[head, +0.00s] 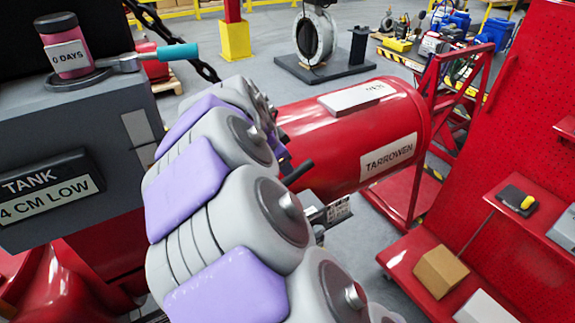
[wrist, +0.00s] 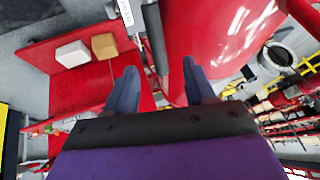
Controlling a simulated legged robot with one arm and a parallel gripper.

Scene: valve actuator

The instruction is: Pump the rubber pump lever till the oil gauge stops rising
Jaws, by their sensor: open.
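My gripper (wrist: 159,68) is open, its two blue-grey fingers spread in the wrist view. A dark grey rod (wrist: 155,38) stands beyond and between the fingertips; I see no contact. In the head view, a short black rod (head: 298,172) sticks out beside the red cylinder; it may be the rubber lever. A teal-handled metal lever (head: 168,53) lies on top of the grey box, beside a pink container (head: 66,48) marked "0 DAYS". A sign (head: 48,190) on the box reads "TANK" and "4 CM LOW". My arm hides most of the gripper in the head view.
The red cylinder (head: 345,135) labelled "TARROWEN" lies just beyond my arm. A red shelf unit (head: 505,120) stands at the right, with a cardboard box (head: 441,272) on its lower shelf.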

